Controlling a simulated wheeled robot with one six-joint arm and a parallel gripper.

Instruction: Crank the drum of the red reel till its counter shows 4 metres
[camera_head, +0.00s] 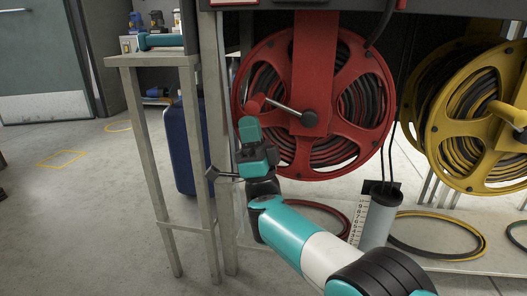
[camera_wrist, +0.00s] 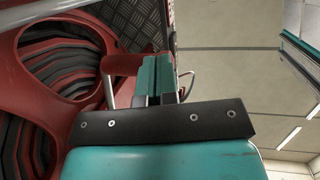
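The red reel (camera_head: 376,62) stands right of centre in the head view, with dark hose wound on its drum. Its crank arm (camera_head: 283,107) runs from the hub up and left to a red crank knob (camera_head: 254,105). My gripper (camera_head: 249,125) is just below the knob. In the wrist view, the knob (camera_wrist: 124,64) lies against or just left of my teal fingers (camera_wrist: 157,75). The fingers are together, with only a thin dark seam between them and nothing visibly held. Whether they touch the knob is unclear. I cannot make out a counter reading.
A yellow reel (camera_head: 443,152) stands on the right. A grey cylinder (camera_head: 378,222) with a numbered strip (camera_head: 357,222) stands below the red reel, with hoses running into it. A metal table (camera_head: 150,60) and a blue case (camera_head: 182,145) are on the left.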

